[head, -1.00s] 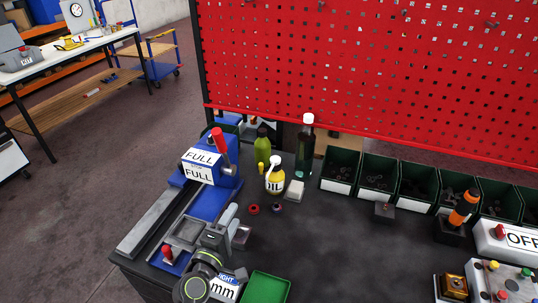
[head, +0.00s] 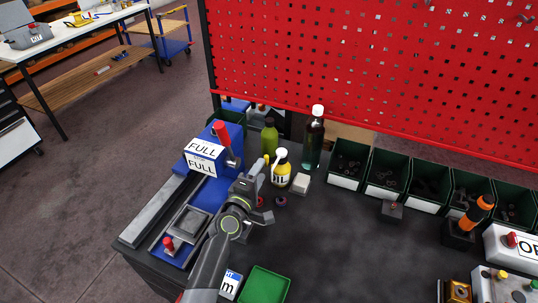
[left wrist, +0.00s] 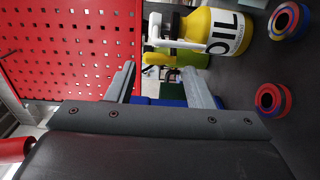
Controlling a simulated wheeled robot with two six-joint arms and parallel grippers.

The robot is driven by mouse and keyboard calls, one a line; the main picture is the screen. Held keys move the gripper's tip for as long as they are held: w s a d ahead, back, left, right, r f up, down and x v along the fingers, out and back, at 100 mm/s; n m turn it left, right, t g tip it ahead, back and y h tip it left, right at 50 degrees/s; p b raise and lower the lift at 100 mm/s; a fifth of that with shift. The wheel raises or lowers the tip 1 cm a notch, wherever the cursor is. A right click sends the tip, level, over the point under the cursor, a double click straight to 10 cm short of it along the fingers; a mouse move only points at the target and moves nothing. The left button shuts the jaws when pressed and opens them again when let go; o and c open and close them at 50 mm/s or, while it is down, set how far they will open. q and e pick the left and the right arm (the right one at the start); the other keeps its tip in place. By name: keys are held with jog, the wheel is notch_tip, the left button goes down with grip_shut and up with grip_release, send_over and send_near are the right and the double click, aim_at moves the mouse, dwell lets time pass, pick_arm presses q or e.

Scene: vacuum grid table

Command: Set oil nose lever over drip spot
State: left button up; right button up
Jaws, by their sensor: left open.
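The yellow oil bottle (head: 282,180) stands on the dark table with a white top and an OIL label. In the left wrist view it (left wrist: 225,30) lies sideways in the picture, its white nose (left wrist: 165,42) pointing left. My left gripper (head: 253,174) is open, just left of the bottle in the head view. In the left wrist view its two fingers (left wrist: 160,78) are apart with nothing gripped. I cannot tell which thing marks the drip spot.
A blue FULL machine (head: 205,140) with a red lever stands left of the gripper. A green bottle (head: 270,138), a dark bottle (head: 314,145) and a pale block (head: 301,183) stand close around the oil bottle. Dark bins (head: 388,172) line the back right.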

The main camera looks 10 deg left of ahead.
pick_arm(q)
jog(key=w+d, duration=0.1)
jog(key=w, duration=0.6)
jog(key=shift+w+d+b, duration=0.2)
jog(key=shift+b, duration=0.2)
jog(key=shift+c, duration=0.2)
grip_shut()
